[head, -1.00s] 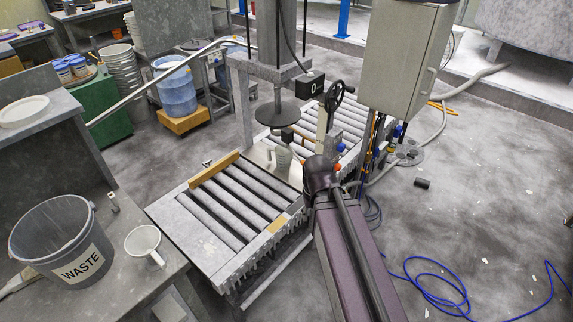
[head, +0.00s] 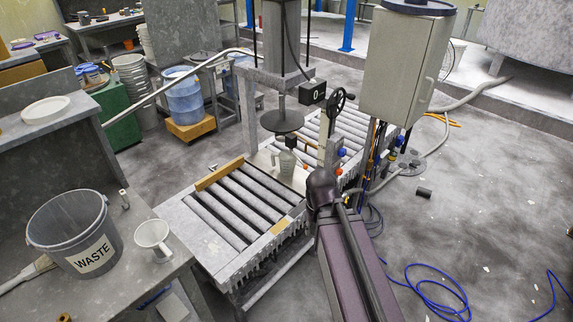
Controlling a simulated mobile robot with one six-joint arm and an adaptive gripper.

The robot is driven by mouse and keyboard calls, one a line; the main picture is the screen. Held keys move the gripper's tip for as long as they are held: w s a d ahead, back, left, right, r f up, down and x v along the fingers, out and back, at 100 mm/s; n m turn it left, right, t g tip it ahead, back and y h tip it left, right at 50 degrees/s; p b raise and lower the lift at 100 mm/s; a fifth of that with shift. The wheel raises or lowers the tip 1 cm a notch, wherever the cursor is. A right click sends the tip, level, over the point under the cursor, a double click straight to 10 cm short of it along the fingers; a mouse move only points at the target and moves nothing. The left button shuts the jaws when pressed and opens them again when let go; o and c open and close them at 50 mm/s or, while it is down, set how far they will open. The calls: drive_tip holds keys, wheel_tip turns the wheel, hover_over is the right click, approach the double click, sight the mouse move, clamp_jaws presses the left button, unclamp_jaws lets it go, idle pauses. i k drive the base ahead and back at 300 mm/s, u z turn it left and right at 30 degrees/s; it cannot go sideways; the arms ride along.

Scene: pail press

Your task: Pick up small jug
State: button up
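A smaller, pale grey bottle- or jug-shaped vessel (head: 286,162) stands under the press, at the far end of the near rollers. I cannot tell from its shape which one is the small jug. My arm runs up from the bottom, right of the rollers, and its dark joint is just right of the pale vessel.
The waste bucket (head: 76,238) stands on the bench (head: 120,290). The roller conveyor (head: 240,208) lies between bench and arm, with the press plate (head: 282,121) above its far end. A grey cabinet (head: 405,62) stands behind. Blue hose (head: 425,290) lies on the right floor.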

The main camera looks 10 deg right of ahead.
sight(288, 160)
drive_tip(key=z, duration=3.8)
drive_tip(key=i, duration=0.1)
drive_tip(key=u, duration=1.9)
drive_tip(key=i, duration=1.85)
drive_tip(key=u, duration=0.05)
